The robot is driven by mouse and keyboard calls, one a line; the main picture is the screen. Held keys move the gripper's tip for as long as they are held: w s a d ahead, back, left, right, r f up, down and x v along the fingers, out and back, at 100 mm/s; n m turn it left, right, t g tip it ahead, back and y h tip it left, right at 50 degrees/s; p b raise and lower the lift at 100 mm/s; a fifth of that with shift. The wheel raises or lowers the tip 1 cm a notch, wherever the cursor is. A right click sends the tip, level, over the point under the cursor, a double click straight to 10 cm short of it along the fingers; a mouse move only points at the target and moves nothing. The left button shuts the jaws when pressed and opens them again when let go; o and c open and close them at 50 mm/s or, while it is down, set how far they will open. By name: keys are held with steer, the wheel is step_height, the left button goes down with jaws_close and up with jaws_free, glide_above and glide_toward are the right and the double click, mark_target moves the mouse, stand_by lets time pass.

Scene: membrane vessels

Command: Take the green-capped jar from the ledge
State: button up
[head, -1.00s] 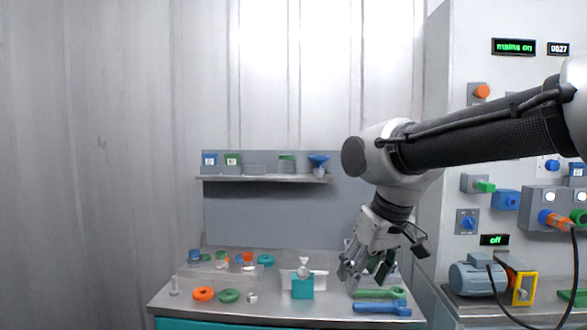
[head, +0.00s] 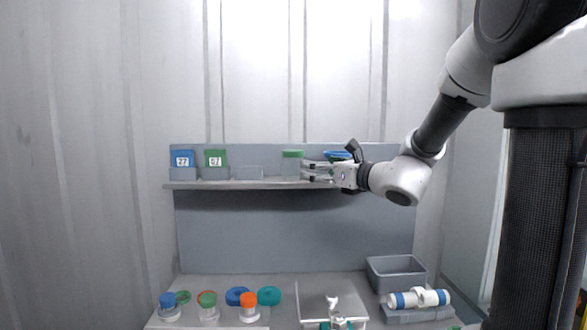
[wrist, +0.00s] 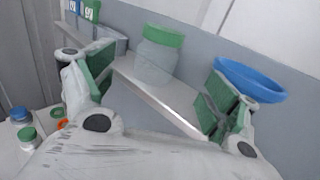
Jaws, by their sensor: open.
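The green-capped jar (head: 291,163) stands upright on the ledge (head: 230,185), a clear body under a green lid. In the wrist view the jar (wrist: 157,60) stands ahead of my gripper, between the lines of its two fingers but beyond the tips. My gripper (head: 315,171) is at ledge height, just right of the jar, pointing left toward it. Its green-padded fingers (wrist: 155,90) are spread wide with nothing between them. I cannot tell from the head view whether a fingertip touches the jar.
A blue funnel-like dish (wrist: 250,80) is close beside the right finger; my gripper partly hides it in the head view. Blue (head: 182,158) and green (head: 215,158) numbered blocks sit left on the ledge. Below, the bench holds jars, rings, a grey bin (head: 396,272) and white-blue cylinders (head: 418,298).

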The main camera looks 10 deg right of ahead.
mark_target(294, 163)
steer(key=x, duration=1)
steer(key=shift+a, duration=0.15)
steer(key=shift+c, duration=0.3)
steer(key=c, duration=1.1)
